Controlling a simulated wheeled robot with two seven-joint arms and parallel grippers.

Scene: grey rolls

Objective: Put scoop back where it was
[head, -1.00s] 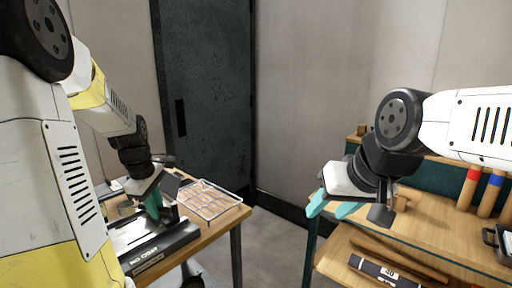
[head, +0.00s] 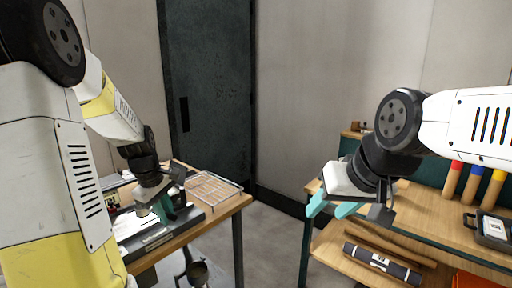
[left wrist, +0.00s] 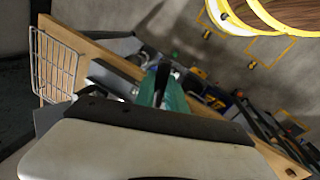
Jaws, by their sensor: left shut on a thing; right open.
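My left gripper (head: 158,208) is low over the left table, with a teal finger showing beside a black tray. In the left wrist view its teal fingers (left wrist: 165,92) are shut on a dark, narrow piece (left wrist: 161,84), which looks like a handle. I cannot tell for sure that this is the scoop; the rest of it is hidden by the gripper and clutter. A round, dark, bowl-like thing (head: 197,273) shows below the table's front edge, and I cannot tell what it is. My right gripper (head: 332,205) is open and empty, near the left end of the right bench.
The left table (head: 226,210) holds a wire rack (head: 212,190) and a long black tray (head: 160,240). The right bench (head: 425,215) holds coloured cylinders (head: 472,185) and a dark case (head: 490,230). A labelled dark roll (head: 382,262) lies on its lower shelf. Floor lies between them.

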